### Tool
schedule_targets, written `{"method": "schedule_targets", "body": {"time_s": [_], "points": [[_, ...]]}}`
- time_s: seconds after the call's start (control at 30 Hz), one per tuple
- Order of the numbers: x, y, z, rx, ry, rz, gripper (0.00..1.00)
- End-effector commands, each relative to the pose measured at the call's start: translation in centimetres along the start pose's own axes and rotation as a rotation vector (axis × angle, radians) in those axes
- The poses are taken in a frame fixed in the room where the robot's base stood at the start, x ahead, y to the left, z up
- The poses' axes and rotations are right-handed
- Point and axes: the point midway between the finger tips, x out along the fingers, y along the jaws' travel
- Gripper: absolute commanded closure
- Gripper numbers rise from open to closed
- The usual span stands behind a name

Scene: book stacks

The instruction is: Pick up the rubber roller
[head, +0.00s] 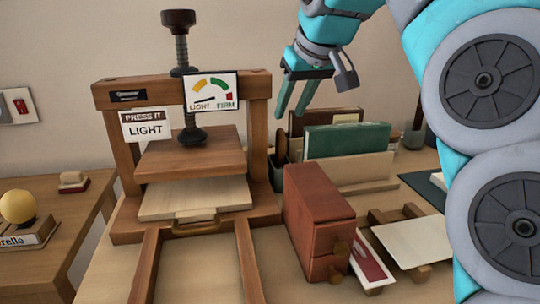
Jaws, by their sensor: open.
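I cannot pick out a rubber roller for certain in the head view. A dark upright tool (281,146) stands just right of the wooden press, but I cannot tell what it is. My gripper (292,112) is open and empty, with its two teal fingers pointing down. In the picture it is above and left of the upright books, right of the press's dial sign. My arm covers the right side of the view and hides what lies behind it.
A wooden screw press (260,130) fills the left of the table. A red-brown drawer box (310,215) stands in the middle. A green book (347,140) stands in a rack behind it. A pale board (412,242) lies on wooden supports at right. A side table holds a yellow ball (18,206).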

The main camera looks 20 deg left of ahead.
Motion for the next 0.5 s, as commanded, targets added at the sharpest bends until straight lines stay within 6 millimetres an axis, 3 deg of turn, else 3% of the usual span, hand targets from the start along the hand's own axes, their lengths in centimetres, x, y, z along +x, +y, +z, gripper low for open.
{"method": "schedule_targets", "body": {"time_s": [0.5], "points": [[4.7,-0.1,0.2,-0.002,-0.003,-0.003,0.59]]}}
